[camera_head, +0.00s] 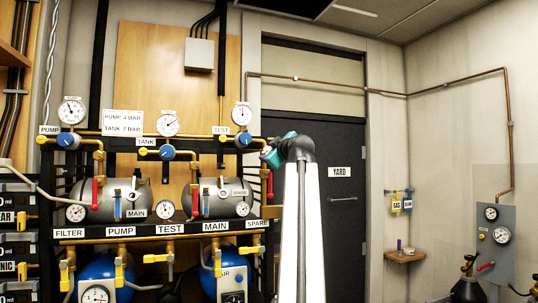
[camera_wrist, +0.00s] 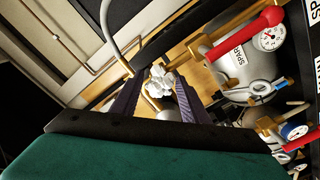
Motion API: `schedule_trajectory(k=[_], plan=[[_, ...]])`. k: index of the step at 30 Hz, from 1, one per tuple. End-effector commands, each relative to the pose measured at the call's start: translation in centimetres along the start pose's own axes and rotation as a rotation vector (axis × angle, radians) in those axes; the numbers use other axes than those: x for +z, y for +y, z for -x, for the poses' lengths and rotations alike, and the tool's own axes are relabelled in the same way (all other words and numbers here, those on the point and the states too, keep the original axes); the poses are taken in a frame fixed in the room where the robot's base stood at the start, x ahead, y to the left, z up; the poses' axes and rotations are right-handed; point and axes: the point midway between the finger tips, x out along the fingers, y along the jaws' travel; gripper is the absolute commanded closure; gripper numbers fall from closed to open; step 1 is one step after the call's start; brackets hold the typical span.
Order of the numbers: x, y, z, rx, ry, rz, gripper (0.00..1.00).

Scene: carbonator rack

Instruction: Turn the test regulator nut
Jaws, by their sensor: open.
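In the head view the test regulator (camera_head: 243,139) is a blue round body under a gauge. Its small yellow nut (camera_head: 223,138) points left, below the TEST label. My gripper (camera_head: 270,156) is to the right of and a little below this regulator, and my arm hides most of it. In the wrist view my gripper (camera_wrist: 161,90) is open, with two dark ridged fingers. A white lobed part (camera_wrist: 160,82) shows between the fingers with brass pipework behind it. I cannot tell what this part belongs to, or whether a finger touches it.
The pump regulator (camera_head: 68,140) and tank regulator (camera_head: 167,152) are farther left on the rack. Grey tanks (camera_head: 222,200) and red valve levers (camera_head: 194,198) sit below. In the wrist view, a red lever (camera_wrist: 243,35) and the SPARE tank (camera_wrist: 230,65) are close at the right.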

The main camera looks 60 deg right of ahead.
Motion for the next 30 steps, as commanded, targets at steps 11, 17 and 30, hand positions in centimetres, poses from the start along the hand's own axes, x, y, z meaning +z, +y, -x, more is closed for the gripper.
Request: schedule_trajectory(k=[11, 17, 30], plan=[[-0.05, -0.14, -0.02, 0.000, 0.001, 0.000, 0.59], [-0.12, -0.17, -0.03, -0.001, 0.001, 0.000, 0.59], [-0.20, -0.18, -0.03, -0.001, 0.001, 0.000, 0.84]])
